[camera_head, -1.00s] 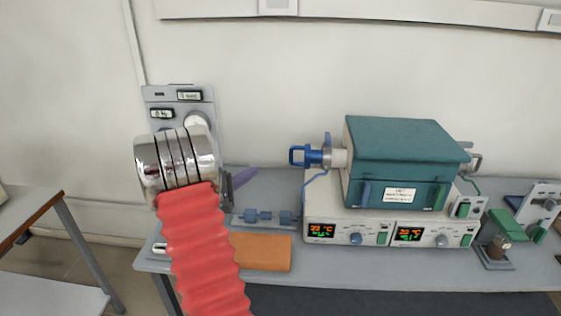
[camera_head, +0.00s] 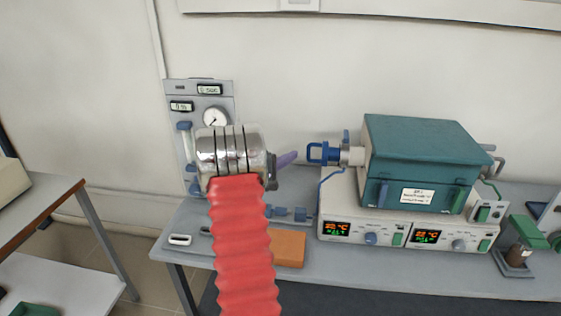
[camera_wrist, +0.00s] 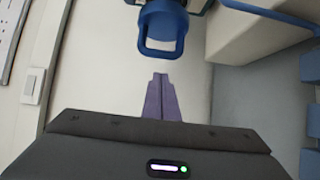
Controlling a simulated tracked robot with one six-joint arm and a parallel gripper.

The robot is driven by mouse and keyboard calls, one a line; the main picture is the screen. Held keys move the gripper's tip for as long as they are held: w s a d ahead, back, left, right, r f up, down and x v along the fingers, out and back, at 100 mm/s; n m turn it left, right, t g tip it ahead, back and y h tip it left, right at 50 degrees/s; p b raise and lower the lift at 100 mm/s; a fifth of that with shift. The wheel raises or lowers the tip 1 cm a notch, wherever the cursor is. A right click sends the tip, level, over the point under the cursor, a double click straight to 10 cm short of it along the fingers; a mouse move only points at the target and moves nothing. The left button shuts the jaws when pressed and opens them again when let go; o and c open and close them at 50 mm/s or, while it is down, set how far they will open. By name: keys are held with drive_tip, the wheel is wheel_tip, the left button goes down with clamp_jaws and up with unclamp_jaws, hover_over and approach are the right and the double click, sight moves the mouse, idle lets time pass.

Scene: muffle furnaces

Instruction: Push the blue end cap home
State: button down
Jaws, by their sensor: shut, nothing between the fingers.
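The blue end cap (camera_head: 322,153) with its loop handle sits at the left end of the tube of the teal furnace (camera_head: 420,150). In the wrist view the blue end cap (camera_wrist: 161,30) is at the top middle, straight ahead of my fingers. My gripper (camera_head: 290,158) has purple fingers, shut and empty, and points right toward the cap at about its height. The fingers (camera_wrist: 161,88) also show in the wrist view, with a gap between their tips and the handle. How far the cap sits in the tube is hard to tell.
The furnace stands on a white control unit (camera_head: 400,225) with lit displays. A grey gas panel (camera_head: 200,100) with a gauge stands behind my arm. Blue inline fittings (camera_head: 290,213) and an orange block (camera_head: 288,248) lie on the grey bench (camera_head: 350,272). A side table (camera_head: 40,205) is at left.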

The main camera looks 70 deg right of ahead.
drive_tip(key=shift+s+d, duration=0.25)
drive_tip(key=shift+s, duration=0.4)
drive_tip(key=shift+s+d, duration=0.25)
drive_tip(key=shift+s, duration=0.35)
drive_tip(key=shift+s, duration=0.1)
drive_tip(key=shift+s+d, duration=0.25)
drive_tip(key=shift+s, duration=0.9)
drive_tip(key=shift+s+d, duration=0.25)
drive_tip(key=shift+s, duration=0.85)
drive_tip(key=shift+w+a, duration=0.25)
drive_tip(key=shift+w, duration=0.3)
approach(308, 158)
drive_tip(key=w+a, duration=0.1)
drive_tip(key=w+a+r, duration=0.1)
drive_tip(key=a, duration=0.1)
drive_tip(key=shift+w+a+r, duration=0.25)
